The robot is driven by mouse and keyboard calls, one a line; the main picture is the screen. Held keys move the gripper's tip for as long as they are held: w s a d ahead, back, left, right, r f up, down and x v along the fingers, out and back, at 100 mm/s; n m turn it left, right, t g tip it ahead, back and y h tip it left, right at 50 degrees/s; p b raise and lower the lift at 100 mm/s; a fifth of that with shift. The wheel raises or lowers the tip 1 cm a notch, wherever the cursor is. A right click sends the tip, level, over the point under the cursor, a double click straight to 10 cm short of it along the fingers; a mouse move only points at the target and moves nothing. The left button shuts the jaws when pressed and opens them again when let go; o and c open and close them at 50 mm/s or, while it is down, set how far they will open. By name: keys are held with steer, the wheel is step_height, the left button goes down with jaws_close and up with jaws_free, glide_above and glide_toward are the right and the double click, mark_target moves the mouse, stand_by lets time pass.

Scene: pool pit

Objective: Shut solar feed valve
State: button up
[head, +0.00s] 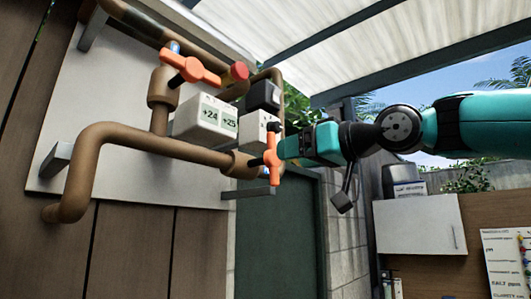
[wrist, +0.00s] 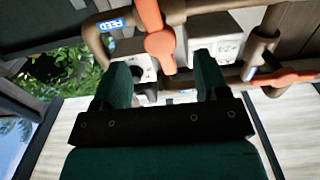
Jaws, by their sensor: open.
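The feed valve's orange handle (head: 271,152) stands roughly upright, across the brown pipe (head: 150,141). It also shows in the wrist view (wrist: 160,42), beside a blue label reading FEED (wrist: 115,24). My gripper (head: 282,149) is open, coming from the right with its tips at the handle. In the wrist view my two dark green fingers (wrist: 164,76) point at it, and the handle's lower end lies between them in the picture. I cannot tell whether either finger touches it.
A second orange handle (head: 190,65) sits higher left, near a red knob (head: 239,71). A white box with displays reading +24 and +25 (head: 205,122) and a dark-faced box (head: 263,96) are close by. A white cabinet (head: 420,226) hangs at right.

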mark_target(266, 161)
steer(key=p+x, duration=0.2)
steer(key=x, duration=0.4)
steer(key=shift+w+a+r+p, duration=0.1)
steer(key=shift+w+a+p, duration=0.15)
steer(key=shift+a+p, duration=0.1)
steer(key=shift+w+a, duration=0.45)
steer(key=shift+w, duration=0.1)
steer(key=shift+c, duration=0.5)
steer(key=c, duration=0.8)
steer(key=shift+m, duration=0.7)
steer(key=shift+c, duration=0.2)
steer(key=o, duration=0.9)
steer(key=shift+o, duration=0.2)
